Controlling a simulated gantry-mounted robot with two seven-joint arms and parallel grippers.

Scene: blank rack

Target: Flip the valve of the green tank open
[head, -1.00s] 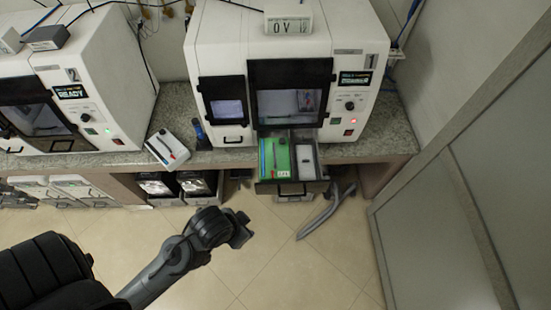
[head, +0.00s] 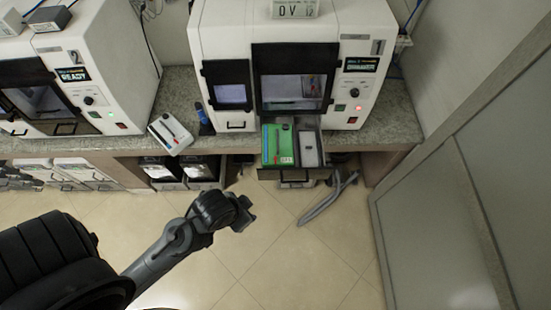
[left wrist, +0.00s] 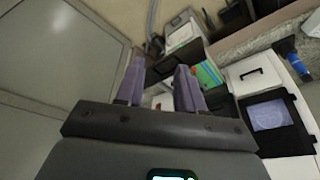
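The green tank (head: 285,148) sits in the left side of the pulled-out drawer (head: 290,175) of machine 1. A dark, thin lever with a little red shows on its left part; its exact position is too small to tell. The tank also shows in the left wrist view (left wrist: 208,74), partly behind a finger. My left gripper (head: 243,211) is below and left of the drawer in the head view, apart from the tank. In the left wrist view its two fingers (left wrist: 158,85) stand apart with nothing between them. My right gripper is not in view.
A white slab (head: 309,150) lies right of the green tank in the drawer. A grey hose (head: 325,205) hangs at right. A panelled wall (head: 470,210) bounds the right side.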

